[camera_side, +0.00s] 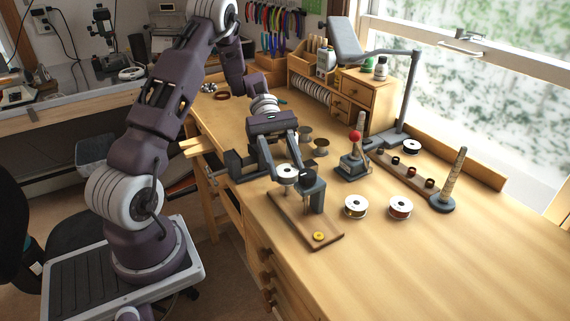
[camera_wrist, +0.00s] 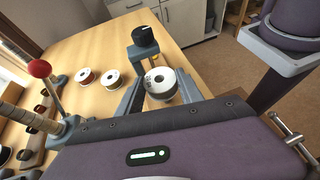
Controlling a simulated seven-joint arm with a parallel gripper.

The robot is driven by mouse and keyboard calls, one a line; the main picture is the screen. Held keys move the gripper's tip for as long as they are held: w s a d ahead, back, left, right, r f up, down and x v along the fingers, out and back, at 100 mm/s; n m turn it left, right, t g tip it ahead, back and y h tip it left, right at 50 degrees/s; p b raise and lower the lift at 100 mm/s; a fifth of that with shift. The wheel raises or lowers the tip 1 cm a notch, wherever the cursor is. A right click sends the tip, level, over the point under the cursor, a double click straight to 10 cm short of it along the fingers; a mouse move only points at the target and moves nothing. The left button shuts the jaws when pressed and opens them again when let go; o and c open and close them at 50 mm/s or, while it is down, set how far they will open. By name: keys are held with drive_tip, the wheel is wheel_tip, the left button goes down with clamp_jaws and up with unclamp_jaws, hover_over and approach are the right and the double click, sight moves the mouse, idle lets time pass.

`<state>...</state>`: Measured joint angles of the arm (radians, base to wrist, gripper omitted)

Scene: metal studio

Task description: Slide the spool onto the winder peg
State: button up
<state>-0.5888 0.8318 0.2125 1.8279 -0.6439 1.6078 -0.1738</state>
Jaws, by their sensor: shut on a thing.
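My gripper (camera_side: 286,176) is shut on a white-topped spool (camera_side: 287,171), one finger on each side. In the wrist view the same spool (camera_wrist: 160,82) sits flat side up between the fingertips, with dark winding below its rim. The winder has a wooden base board (camera_side: 285,217), a grey upright (camera_side: 317,197) and a dark knob on top (camera_wrist: 144,36). The spool is over the far part of the board, close to the left of the upright. The winder peg is not clearly visible; I cannot tell whether the spool is around it or above it.
Two more spools (camera_side: 356,207) (camera_side: 400,207) lie to the right of the winder. A red-knobbed device (camera_side: 354,157), a wooden rack (camera_side: 402,174) and a ring mandrel (camera_side: 453,178) stand behind. A lamp (camera_side: 400,105) stands at the back. The front-right tabletop is clear.

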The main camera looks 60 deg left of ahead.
sight(284, 191)
drive_tip(key=shift+f, duration=0.2)
drive_tip(key=shift+s+d+f, duration=0.1)
drive_tip(key=shift+s+f, duration=0.1)
drive_tip(key=shift+f, duration=1.7)
drive_tip(key=o, duration=1.5)
drive_tip(key=shift+c, duration=0.2)
drive_tip(key=w+a+r+h, duration=0.1)
drive_tip(key=a+r, duration=0.5)
drive_tip(key=shift+w+a+r, duration=0.3)
drive_tip(key=shift+a, duration=0.1)
